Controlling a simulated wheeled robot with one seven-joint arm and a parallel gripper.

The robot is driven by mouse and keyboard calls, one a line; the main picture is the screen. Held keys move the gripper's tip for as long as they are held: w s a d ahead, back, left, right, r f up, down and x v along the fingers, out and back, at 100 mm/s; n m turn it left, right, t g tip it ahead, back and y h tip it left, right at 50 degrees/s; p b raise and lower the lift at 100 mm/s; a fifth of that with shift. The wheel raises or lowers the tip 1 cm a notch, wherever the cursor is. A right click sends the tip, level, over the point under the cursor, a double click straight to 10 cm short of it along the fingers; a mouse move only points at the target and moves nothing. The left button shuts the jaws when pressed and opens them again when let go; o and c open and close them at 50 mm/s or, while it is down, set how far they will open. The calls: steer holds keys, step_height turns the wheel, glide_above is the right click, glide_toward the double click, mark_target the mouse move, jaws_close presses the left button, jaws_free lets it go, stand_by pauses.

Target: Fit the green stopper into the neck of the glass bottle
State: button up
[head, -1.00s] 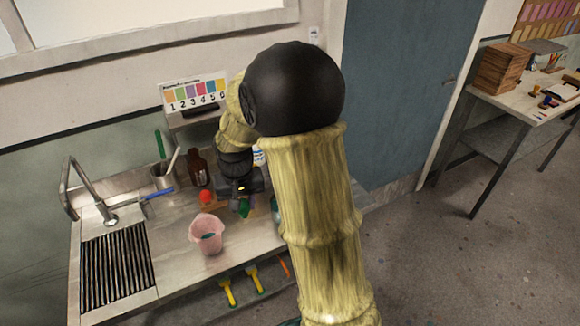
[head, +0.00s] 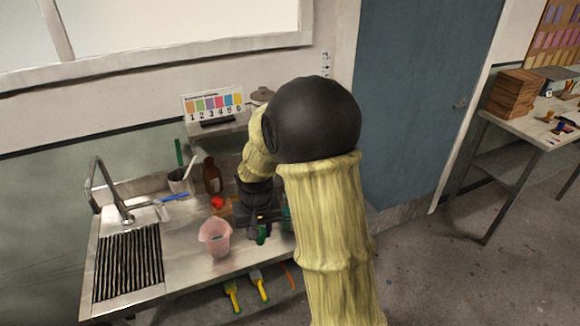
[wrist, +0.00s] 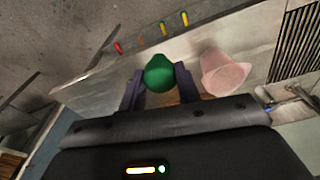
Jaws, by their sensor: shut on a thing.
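My gripper (head: 259,230) is shut on the green stopper (wrist: 159,73), which sits between its two fingers in the wrist view. In the head view the green stopper (head: 262,236) shows just below the fingers, over the bench to the right of the pink bucket. A brown bottle (head: 212,179), which looks like glass, stands upright towards the back of the bench, left of my gripper. A teal thing (head: 287,217) is mostly hidden behind my arm; I cannot tell whether it is a bottle.
The pink bucket (head: 215,238) stands near the bench front, also in the wrist view (wrist: 223,73). A red-topped thing (head: 217,203) stands behind it. A grey cup (head: 180,182) and the sink tap (head: 100,185) are farther left. Yellow-handled brushes (head: 259,285) lie on the lower shelf.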

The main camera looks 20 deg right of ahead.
step_height(320, 180, down, 23)
steer(key=n, duration=0.2)
steer(key=shift+r, duration=0.2)
steer(key=shift+w, duration=0.1)
